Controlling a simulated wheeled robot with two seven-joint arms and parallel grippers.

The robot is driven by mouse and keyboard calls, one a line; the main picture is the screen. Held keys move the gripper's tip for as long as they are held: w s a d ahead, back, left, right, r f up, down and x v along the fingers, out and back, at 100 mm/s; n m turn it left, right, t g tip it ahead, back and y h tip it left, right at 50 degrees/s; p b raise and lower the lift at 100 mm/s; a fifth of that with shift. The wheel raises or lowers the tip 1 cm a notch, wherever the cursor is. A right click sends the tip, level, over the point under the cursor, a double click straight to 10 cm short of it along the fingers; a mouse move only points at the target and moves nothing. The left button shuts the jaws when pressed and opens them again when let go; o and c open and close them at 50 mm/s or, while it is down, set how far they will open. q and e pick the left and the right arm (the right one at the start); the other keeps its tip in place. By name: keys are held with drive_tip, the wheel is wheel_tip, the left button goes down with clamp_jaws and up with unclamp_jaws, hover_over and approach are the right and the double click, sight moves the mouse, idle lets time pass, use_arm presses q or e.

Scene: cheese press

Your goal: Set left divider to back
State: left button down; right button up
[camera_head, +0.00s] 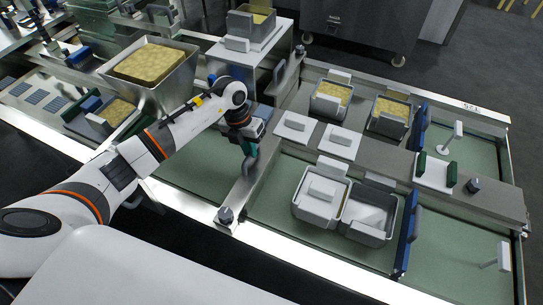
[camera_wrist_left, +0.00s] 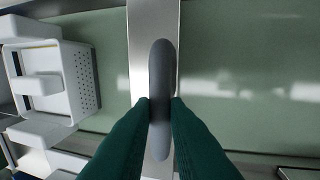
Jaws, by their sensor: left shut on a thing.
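My left gripper (camera_head: 250,160) reaches over the table's left part, its green fingers pointing down. In the left wrist view the fingers (camera_wrist_left: 160,103) are shut on a grey rounded handle (camera_wrist_left: 162,65). The handle sits over a flat metal strip (camera_wrist_left: 142,50), which I take to be the left divider. In the head view this strip (camera_head: 242,192) runs across the green table bed, and my gripper hides the handle. My right gripper is not in view.
Filled moulds (camera_head: 331,99) stand farther back. White plates (camera_head: 340,143) lie between them. Blue panels (camera_head: 404,240) stand farther right. Green bed (camera_head: 190,192) left of the strip is clear.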

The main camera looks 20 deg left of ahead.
use_arm(q)
drive_tip(key=a+b, duration=0.1)
drive_tip(key=a, duration=0.5)
drive_tip(key=shift+a, duration=0.2)
drive_tip(key=shift+w, duration=0.1)
drive_tip(key=c, duration=1.4)
unclamp_jaws()
drive_tip(key=shift+r, duration=0.1)
wheel_tip(320, 180, up, 10)
drive_tip(key=p, duration=0.7)
